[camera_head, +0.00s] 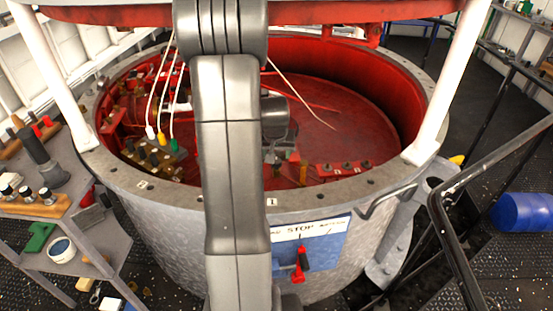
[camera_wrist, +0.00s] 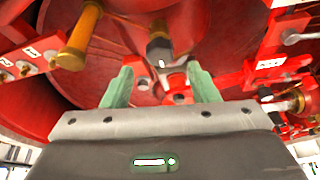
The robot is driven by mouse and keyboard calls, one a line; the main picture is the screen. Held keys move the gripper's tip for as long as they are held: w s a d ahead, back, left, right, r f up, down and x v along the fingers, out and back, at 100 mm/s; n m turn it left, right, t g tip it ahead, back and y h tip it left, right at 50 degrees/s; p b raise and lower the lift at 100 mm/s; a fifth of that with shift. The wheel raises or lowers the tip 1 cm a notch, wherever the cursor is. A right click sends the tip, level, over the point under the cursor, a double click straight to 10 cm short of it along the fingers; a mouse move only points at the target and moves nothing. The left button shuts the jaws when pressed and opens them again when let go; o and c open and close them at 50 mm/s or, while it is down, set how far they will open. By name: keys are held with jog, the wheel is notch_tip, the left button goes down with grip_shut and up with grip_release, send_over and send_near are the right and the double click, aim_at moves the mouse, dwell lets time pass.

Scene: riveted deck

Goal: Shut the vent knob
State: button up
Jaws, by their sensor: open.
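My gripper (camera_wrist: 160,84) is open, its two pale green fingers apart, with nothing held between them. In the wrist view, a dark and silver knob-like fitting (camera_wrist: 159,50) stands on the red surface beyond the fingers, roughly centred between them. No label names it, so I cannot tell surely whether it is the vent knob. In the head view, my gripper (camera_head: 283,160) is low inside the red-lined round vessel (camera_head: 270,202), partly hidden behind my arm, which also hides part of the interior.
A red bracket with a brass fitting (camera_wrist: 290,104) lies right of the fingers. White, yellow and green plugs (camera_head: 162,138) with cables sit at the vessel's left. White posts (camera_head: 436,110) flank it. A red-handled lever (camera_head: 300,262) is on the front outside panel.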

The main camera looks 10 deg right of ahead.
aim_at(277, 160)
jog(key=shift+x, duration=2.4)
jog(key=shift+r, duration=0.1)
jog(key=shift+c, duration=0.2)
jog(key=c, duration=0.9)
